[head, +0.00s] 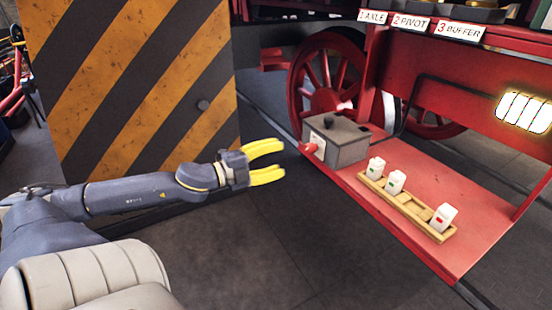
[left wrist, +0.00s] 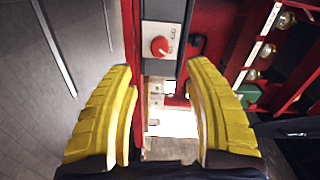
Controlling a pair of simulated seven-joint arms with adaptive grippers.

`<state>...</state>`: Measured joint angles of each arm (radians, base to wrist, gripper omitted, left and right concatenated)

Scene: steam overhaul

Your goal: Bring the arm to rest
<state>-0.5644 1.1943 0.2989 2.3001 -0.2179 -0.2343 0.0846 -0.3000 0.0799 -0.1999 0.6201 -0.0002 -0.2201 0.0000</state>
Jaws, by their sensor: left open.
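My left gripper (head: 268,162) has yellow fingers and is open and empty in the head view. Its arm comes in from the left, and the fingers are over the dark floor, left of the grey box on the red shelf. In the left wrist view both yellow fingers of the left gripper (left wrist: 166,110) stand wide apart with nothing between them touching them. A red knob (left wrist: 160,46) on a grey panel shows beyond the fingertips. My right gripper is in neither view.
A red shelf (head: 462,258) holds a grey box (head: 348,150) and a wooden rack (head: 382,196) with several white blocks. A striped yellow-black panel (head: 140,80) stands behind my arm. A red spoked wheel (head: 318,85) is behind the shelf. Dark floor (head: 225,260) lies free in front.

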